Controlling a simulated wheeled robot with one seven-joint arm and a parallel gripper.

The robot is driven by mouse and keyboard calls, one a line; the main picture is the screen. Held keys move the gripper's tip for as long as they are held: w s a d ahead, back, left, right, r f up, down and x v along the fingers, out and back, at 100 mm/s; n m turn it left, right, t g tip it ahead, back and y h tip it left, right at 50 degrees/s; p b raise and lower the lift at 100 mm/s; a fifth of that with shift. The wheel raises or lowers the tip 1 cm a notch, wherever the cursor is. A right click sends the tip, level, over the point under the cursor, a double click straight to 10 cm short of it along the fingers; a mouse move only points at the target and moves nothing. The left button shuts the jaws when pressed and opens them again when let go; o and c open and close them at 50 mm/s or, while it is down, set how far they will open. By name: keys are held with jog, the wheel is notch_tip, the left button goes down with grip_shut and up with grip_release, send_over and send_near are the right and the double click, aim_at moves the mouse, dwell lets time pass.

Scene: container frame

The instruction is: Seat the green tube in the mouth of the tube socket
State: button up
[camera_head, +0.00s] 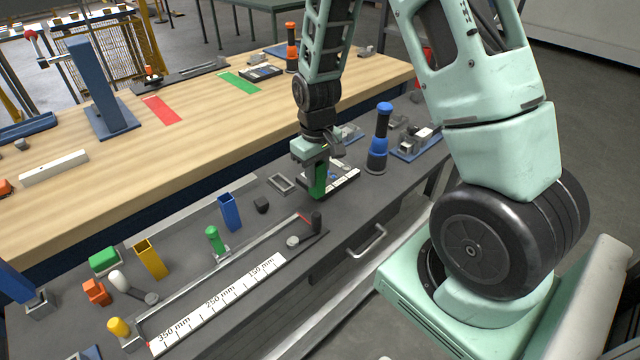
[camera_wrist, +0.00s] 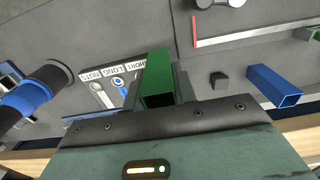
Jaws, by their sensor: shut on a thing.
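The green tube (camera_head: 319,181) is a square hollow tube, held roughly upright in my gripper (camera_head: 318,160). In the wrist view the green tube (camera_wrist: 159,78) stands out between the jaws, which are shut on it. In the head view its lower end is by the labelled tray; I cannot tell whether it touches anything. A small grey rectangular frame (camera_head: 281,183) lies left of the tube. A grey square-mouthed holder (camera_head: 38,304) stands at the far left beside a tilted blue piece. I cannot tell for certain which of these is the tube socket.
A blue square tube (camera_head: 229,212), a yellow tube (camera_head: 150,259) and a dark cube (camera_head: 261,205) stand to the left. A blue-and-black bottle-like object (camera_head: 379,140) is close on the right. The labelled tray (camera_head: 345,180) is beneath my gripper. A ruler rail (camera_head: 220,303) lies in front.

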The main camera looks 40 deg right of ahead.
jog(key=shift+f+p, duration=0.3)
jog(key=shift+f, duration=2.15)
jog(key=shift+f, duration=0.2)
jog(key=o, duration=1)
jog(key=shift+r, duration=0.2)
